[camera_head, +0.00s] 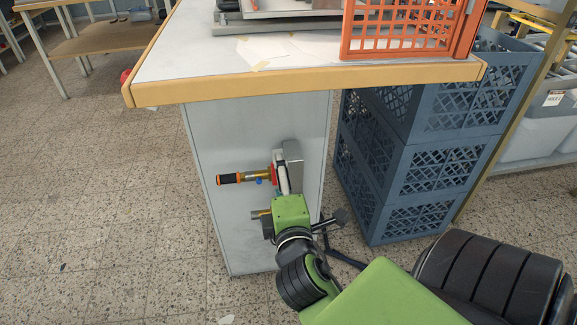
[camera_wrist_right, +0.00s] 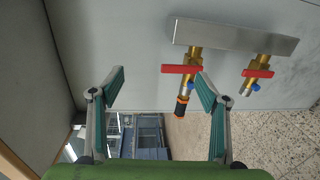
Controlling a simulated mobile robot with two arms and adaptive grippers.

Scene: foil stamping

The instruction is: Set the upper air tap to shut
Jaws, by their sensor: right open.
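The upper air tap (camera_wrist_right: 190,65) is brass with a red lever and an orange-and-black coupling below it in the right wrist view. Its red lever lies across the tap body. In the head view the upper tap (camera_head: 258,178) sticks out left from the grey side panel, its lever partly hidden by my gripper. The lower air tap (camera_wrist_right: 257,72) also has its red lever crosswise. My right gripper (camera_wrist_right: 160,85) is open and empty. One finger appears just below the upper tap's lever in the wrist view; whether they touch I cannot tell. My left gripper is not in view.
Both taps sit on a metal bar (camera_wrist_right: 235,37) on the panel (camera_head: 225,130). The worktop (camera_head: 190,45) overhangs it and carries an orange crate (camera_head: 400,45). Stacked blue crates (camera_head: 410,170) stand right of the panel. The floor left of the panel is clear.

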